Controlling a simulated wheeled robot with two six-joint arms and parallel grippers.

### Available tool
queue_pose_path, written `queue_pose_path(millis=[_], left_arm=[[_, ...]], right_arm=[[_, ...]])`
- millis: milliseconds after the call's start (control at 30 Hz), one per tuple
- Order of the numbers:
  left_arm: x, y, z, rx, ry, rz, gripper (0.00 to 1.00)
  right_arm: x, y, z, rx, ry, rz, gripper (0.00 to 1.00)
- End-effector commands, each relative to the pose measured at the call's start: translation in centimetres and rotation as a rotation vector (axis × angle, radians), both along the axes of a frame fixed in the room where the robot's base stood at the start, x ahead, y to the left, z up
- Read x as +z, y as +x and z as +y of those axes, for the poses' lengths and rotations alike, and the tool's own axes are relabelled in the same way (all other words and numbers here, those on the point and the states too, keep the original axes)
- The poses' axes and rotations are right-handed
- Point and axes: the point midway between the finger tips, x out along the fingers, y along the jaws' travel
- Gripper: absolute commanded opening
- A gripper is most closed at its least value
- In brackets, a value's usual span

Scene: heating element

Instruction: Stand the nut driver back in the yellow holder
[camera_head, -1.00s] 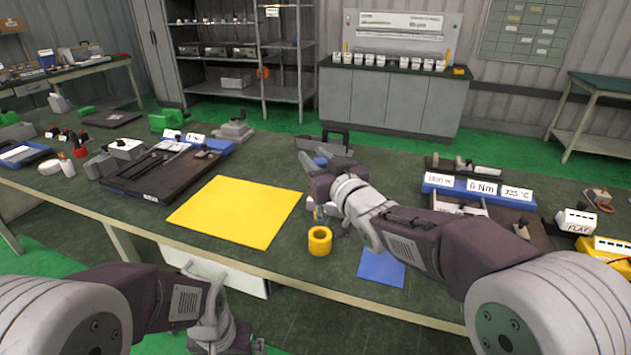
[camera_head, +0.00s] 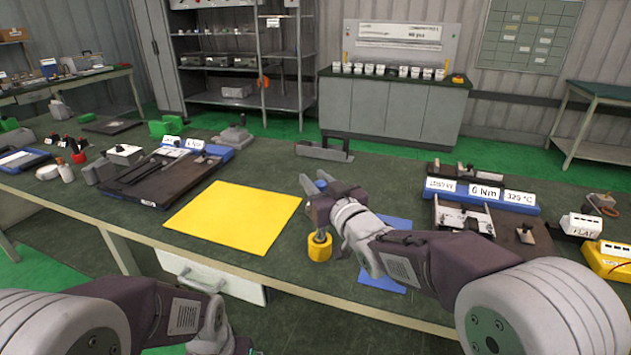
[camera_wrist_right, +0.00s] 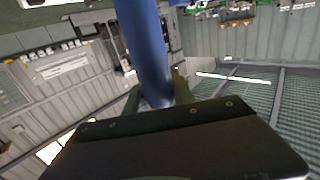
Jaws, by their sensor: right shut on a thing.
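The yellow holder (camera_head: 320,253), a short round cup, stands on the green bench. My right gripper (camera_head: 316,202) is above it, shut on the blue handle of the nut driver (camera_head: 321,184). In the right wrist view the blue handle (camera_wrist_right: 150,50) runs up between the fingers. The driver's lower part is mostly hidden by the gripper; a metal end seems to show at the holder's mouth. How deep it sits I cannot tell. My left wrist (camera_head: 215,330) is low at the bottom left; its fingers do not show clearly.
A yellow mat (camera_head: 235,220) lies left of the holder and a blue mat (camera_head: 385,280) lies right of it, partly under my right arm. A labelled blue rack (camera_head: 480,193) stands at the right. A black tray (camera_head: 150,185) lies at the left.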

Motion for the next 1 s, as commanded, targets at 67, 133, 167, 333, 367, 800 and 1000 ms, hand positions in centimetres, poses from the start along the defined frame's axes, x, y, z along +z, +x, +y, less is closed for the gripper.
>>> queue_pose_path(millis=[67, 133, 167, 333, 367, 800, 1000], left_arm=[[-0.2, 0.0, 0.0, 0.0, 0.0, 0.0, 1.0], [-0.1, 0.0, 0.0, 0.0, 0.0, 0.0, 1.0], [-0.1, 0.0, 0.0, 0.0, 0.0, 0.0, 1.0], [-0.1, 0.0, 0.0, 0.0, 0.0, 0.0, 1.0], [-0.1, 0.0, 0.0, 0.0, 0.0, 0.0, 1.0], [1.0, 0.0, 0.0, 0.0, 0.0, 0.0, 1.0], [1.1, 0.0, 0.0, 0.0, 0.0, 0.0, 1.0]], right_arm=[[0.0, 0.0, 0.0, 0.0, 0.002, -0.004, 0.0], [-0.1, 0.0, 0.0, 0.0, 0.0, 0.0, 0.35], [-0.1, 0.0, 0.0, 0.0, 0.0, 0.0, 0.44], [-0.1, 0.0, 0.0, 0.0, 0.0, 0.0, 0.52], [-0.1, 0.0, 0.0, 0.0, 0.0, 0.0, 0.52], [1.3, -4.2, -2.2, -0.002, 0.0, -0.002, 0.52], [1.3, -8.6, -4.4, -0.001, 0.0, -0.002, 0.52]])
